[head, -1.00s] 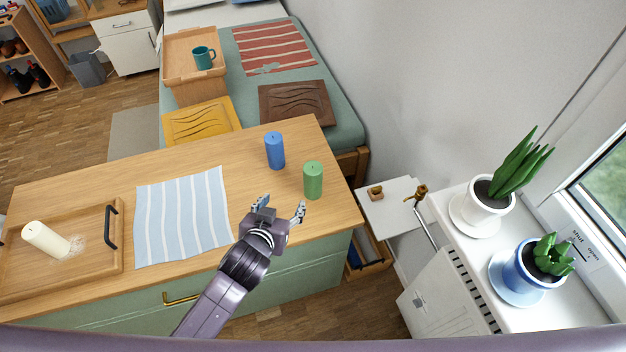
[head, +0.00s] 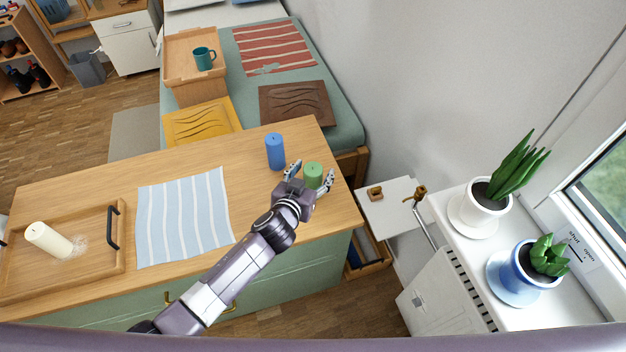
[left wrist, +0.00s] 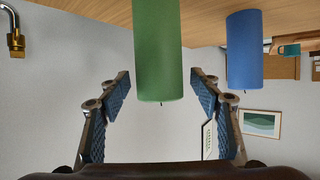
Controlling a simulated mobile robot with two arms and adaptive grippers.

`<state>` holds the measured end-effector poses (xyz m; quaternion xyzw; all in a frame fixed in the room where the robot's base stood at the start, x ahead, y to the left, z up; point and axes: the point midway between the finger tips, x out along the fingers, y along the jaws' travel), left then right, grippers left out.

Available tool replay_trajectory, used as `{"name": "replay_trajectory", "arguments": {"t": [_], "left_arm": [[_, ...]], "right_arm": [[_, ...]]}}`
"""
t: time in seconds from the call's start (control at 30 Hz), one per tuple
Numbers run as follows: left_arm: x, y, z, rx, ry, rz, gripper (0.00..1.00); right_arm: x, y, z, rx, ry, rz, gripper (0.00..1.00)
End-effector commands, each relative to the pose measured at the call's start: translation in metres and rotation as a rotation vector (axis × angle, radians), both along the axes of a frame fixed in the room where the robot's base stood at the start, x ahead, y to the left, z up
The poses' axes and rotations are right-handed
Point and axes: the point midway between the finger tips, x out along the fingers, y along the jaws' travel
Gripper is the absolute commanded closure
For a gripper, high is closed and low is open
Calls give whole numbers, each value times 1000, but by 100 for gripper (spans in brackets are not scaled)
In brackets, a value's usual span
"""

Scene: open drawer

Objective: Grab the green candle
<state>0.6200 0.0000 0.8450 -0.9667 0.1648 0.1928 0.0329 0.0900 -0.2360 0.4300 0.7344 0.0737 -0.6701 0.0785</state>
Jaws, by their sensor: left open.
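The green candle (head: 313,174) stands upright near the right end of the wooden counter top. My left gripper (head: 310,182) is open, with its fingers on either side of the candle in the head view. The gripper hides the candle's lower part there. In the left wrist view the green candle (left wrist: 158,50) shows upside down between the two open fingers (left wrist: 160,95), with gaps on both sides. My right gripper is not in view.
A blue candle (head: 275,151) stands close by, left of the green one; it also shows in the left wrist view (left wrist: 244,50). A striped cloth (head: 183,217) and a tray (head: 118,262) with a white candle (head: 48,239) lie further left. The counter's right edge is near.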

Motion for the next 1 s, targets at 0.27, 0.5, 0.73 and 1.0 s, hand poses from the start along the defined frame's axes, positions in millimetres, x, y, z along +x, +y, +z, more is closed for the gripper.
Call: {"name": "replay_trajectory", "arguments": {"t": [0.27,0.5,0.73,1.0], "left_arm": [[5,-2,-2,0,0,-1,42],[5,-2,-2,0,0,-1,61],[5,-2,-2,0,0,0,87],[5,-2,-1,-1,-2,-1,96]], "right_arm": [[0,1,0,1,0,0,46],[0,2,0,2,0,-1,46],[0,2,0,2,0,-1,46],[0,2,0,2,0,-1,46]]}}
